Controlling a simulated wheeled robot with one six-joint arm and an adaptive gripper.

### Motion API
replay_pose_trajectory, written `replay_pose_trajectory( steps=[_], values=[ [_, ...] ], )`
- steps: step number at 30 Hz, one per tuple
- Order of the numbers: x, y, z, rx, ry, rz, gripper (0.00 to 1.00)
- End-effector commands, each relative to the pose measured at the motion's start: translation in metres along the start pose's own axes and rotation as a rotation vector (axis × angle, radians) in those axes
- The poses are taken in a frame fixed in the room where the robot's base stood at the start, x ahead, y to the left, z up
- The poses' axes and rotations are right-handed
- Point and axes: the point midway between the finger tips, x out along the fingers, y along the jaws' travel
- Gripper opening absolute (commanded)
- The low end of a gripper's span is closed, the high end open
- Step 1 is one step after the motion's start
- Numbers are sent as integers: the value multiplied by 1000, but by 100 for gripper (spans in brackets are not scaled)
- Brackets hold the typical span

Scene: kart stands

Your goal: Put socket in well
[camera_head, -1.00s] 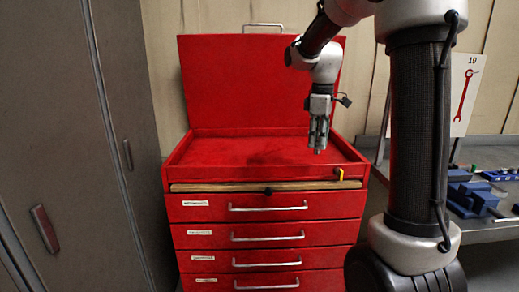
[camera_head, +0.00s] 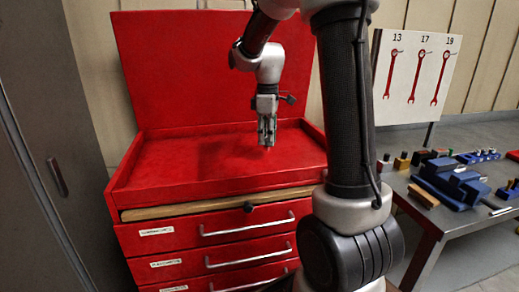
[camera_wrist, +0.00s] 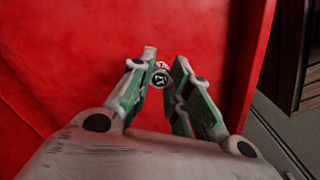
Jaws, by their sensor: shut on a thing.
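My gripper (camera_head: 267,138) hangs pointing down above the red top tray of the tool chest. In the wrist view its two fingers (camera_wrist: 163,85) are shut on a small round metal socket (camera_wrist: 161,77), whose dark opening faces the camera. The socket is hardly distinguishable in the head view. I cannot make out a well for it in either view.
The red tool chest (camera_head: 215,178) has its lid up and an empty-looking tray. A bench (camera_head: 420,204) at right holds a blue vise (camera_head: 449,184), several small blocks and a socket rail (camera_head: 478,156). A wrench board (camera_head: 420,75) stands behind. A grey cabinet (camera_head: 40,130) stands left.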

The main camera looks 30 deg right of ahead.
Motion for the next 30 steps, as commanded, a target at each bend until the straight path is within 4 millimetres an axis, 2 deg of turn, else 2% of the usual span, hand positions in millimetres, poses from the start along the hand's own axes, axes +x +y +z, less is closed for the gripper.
replay_pose_trajectory(
  steps=[5, 11, 22, 23, 25, 26, 30],
  values=[
    [16, 0, 0, 0, -1, -2, 0],
    [43, 0, 0, 0, -1, -2, 0],
    [48, 0, 0, 0, 0, 0, 0],
    [47, 0, 0, 0, 0, 1, 24],
    [47, 0, 0, 0, 0, 1, 37],
    [47, 0, 0, 0, 0, 1, 40],
    [47, 0, 0, 0, 0, 1, 40]
  ],
)
